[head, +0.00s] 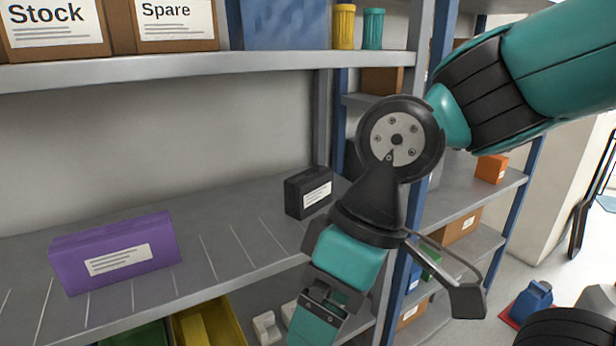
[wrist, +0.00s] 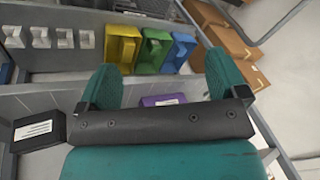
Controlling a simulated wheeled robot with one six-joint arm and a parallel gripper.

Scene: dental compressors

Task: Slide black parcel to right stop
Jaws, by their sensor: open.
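The black parcel (head: 307,193) with a white label stands upright on the grey shelf, near its right end and close to the back. In the wrist view the black parcel (wrist: 38,131) lies at the left, outside my fingers and apart from them. My gripper (wrist: 165,85) is open, with two teal fingers and nothing between them touching either one. In the head view my arm comes from the upper right and hangs in front of the shelf, right of the parcel. I cannot pick out the right stop; my arm may hide it.
A purple parcel (head: 115,250) with a white label stands on the same shelf, well to the left. Thin lines cross the bare shelf between the parcels. An upper shelf (head: 250,63) runs above. Yellow (head: 215,322), green and blue bins sit below. A blue upright (head: 430,100) stands right.

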